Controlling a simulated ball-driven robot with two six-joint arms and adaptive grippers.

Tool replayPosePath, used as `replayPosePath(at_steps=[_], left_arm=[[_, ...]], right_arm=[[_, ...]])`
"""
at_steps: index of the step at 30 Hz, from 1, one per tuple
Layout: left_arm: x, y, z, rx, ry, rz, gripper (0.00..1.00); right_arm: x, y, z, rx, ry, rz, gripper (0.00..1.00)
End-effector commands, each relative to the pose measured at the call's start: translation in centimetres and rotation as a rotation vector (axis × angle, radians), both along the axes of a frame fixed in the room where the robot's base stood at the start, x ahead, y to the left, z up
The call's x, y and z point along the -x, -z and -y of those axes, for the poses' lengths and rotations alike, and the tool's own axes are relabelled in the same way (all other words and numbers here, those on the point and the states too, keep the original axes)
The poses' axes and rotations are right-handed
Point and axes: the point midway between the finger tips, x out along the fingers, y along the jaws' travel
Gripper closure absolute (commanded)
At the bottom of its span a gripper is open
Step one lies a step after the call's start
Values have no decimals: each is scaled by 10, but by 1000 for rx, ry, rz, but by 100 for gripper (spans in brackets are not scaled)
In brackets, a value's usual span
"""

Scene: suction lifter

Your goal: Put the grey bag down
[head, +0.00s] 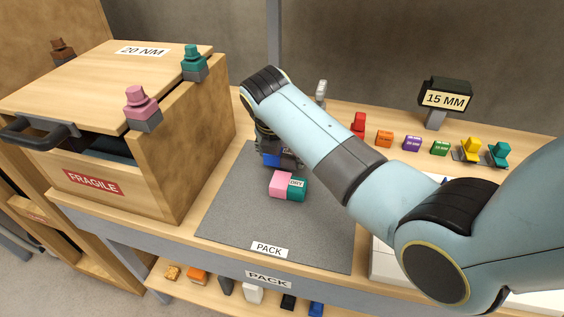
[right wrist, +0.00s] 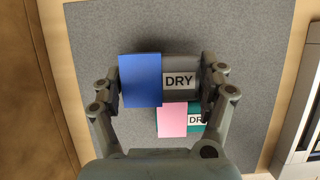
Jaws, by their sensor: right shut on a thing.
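The grey bag (right wrist: 182,62) has a blue end and a DRY label, and it lies between the fingers of my right gripper (right wrist: 160,79), which is shut on it from both sides. In the head view my arm hides most of this gripper, and only the bag's blue end (head: 271,160) shows clearly. The bag is over the grey PACK mat (head: 310,232); I cannot tell whether it touches the mat. A pink and teal bag (head: 281,186), also labelled DRY, lies on the mat right beside it, nearer the front edge. My left gripper is not in view.
A wooden FRAGILE crate (head: 195,145) with clamps on its lid edges stands left of the mat. Small coloured pieces, including an orange block (head: 384,139), line the back right near a 15 MM sign (head: 445,97). The front of the mat is clear.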

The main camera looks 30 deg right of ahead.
Motion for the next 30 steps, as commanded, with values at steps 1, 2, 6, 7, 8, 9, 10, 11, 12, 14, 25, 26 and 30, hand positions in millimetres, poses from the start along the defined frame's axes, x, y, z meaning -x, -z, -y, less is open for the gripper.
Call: replayPosePath(at_steps=[1, 2, 6, 7, 8, 9, 10, 11, 12, 14, 25, 26, 30], left_arm=[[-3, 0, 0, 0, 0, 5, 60], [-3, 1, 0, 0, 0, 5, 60], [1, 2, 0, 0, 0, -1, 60], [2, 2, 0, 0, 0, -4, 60], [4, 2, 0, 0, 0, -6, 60], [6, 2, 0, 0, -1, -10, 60], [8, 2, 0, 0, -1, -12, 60], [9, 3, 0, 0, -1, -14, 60], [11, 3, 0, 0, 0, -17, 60], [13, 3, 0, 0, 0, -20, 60], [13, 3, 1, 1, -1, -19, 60], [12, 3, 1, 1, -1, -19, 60], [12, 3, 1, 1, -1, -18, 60]], right_arm=[[1, 10, 0, 0, 0, -4, 56], [1, 15, 0, 0, 0, -4, 56], [1, 28, 0, -1, -1, -2, 56], [1, 29, 0, 0, 0, -1, 56], [1, 29, 0, 0, 0, -1, 56], [1, 29, 0, -1, 0, -1, 56], [1, 29, 0, -1, 0, -1, 56], [1, 29, 0, -1, 0, -1, 56], [1, 29, 0, -1, 0, -1, 56], [1, 29, 0, -1, 0, -1, 56], [1, 31, 1, -1, 0, -1, 0], [1, 31, 1, -1, 0, -1, 0], [1, 30, 1, -1, 0, -1, 0]])
